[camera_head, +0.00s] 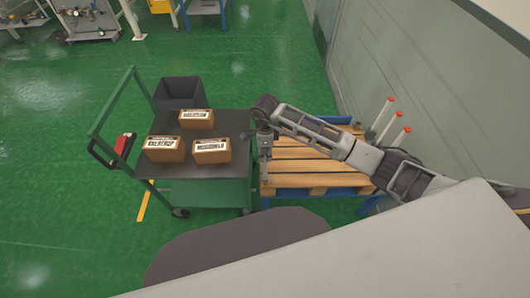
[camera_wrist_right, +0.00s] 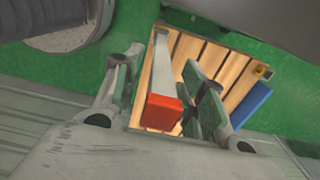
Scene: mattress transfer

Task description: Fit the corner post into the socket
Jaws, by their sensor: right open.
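A pale post with a red cap (camera_wrist_right: 160,112) shows in the right wrist view, its red end nearest the camera. My right gripper (camera_wrist_right: 165,85) is open, with one finger on each side of this post. The right finger looks close to it and a gap shows at the left finger. In the head view my right gripper (camera_head: 264,160) points down at the left edge of the wooden pallet (camera_head: 315,170). Several other pale red-capped posts (camera_head: 395,117) stand at the pallet's right side. I cannot make out the socket. My left gripper is not in view.
A green cart (camera_head: 205,193) with several cardboard boxes (camera_head: 212,151) and a dark bin (camera_head: 179,91) stands left of the pallet. A grey wall (camera_head: 395,60) lies behind on the right. Green floor (camera_head: 60,160) is clear at the left.

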